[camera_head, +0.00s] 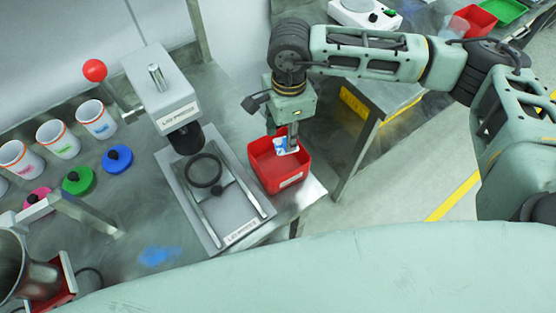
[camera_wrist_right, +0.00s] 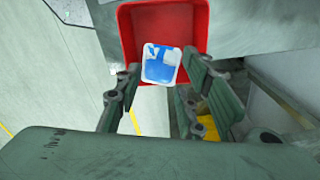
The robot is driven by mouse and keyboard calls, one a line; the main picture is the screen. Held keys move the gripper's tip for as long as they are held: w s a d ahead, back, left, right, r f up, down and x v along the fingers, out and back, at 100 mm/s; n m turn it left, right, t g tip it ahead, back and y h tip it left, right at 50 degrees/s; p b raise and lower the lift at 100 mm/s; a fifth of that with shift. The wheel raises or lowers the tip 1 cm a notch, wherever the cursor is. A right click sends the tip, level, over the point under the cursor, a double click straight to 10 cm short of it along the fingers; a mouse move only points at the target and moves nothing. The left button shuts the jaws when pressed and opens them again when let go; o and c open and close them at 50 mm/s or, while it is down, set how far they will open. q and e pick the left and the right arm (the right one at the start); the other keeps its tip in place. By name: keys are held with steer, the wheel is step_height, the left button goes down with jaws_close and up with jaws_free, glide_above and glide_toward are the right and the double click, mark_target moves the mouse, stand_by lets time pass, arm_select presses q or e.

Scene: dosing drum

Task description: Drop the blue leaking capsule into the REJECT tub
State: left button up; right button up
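The blue leaking capsule (camera_head: 281,145) is a small white piece with blue patches. My right gripper (camera_head: 290,148) points down over the red tub (camera_head: 273,182) with its fingers around the capsule. In the right wrist view the capsule (camera_wrist_right: 160,66) sits between the two fingertips of the gripper (camera_wrist_right: 162,75), close to both. The red tub (camera_wrist_right: 201,20) lies behind it, its inside seen as empty around the capsule. The tub carries a white label too small to read. My left gripper is not in view.
The press (camera_head: 162,88) and its base plate (camera_head: 247,227) stand left of the tub. White cups (camera_head: 97,120) and coloured lids (camera_head: 117,159) are farther left. A blue spill (camera_head: 157,256) marks the table. The table edge runs close to the tub's right.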

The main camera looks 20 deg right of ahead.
steer(key=o, duration=0.3)
steer(key=shift+r, duration=0.25)
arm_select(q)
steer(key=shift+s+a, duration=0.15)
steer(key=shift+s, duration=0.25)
arm_select(e)
step_height(320, 180, up, 12)
steer(key=shift+f, duration=0.25)
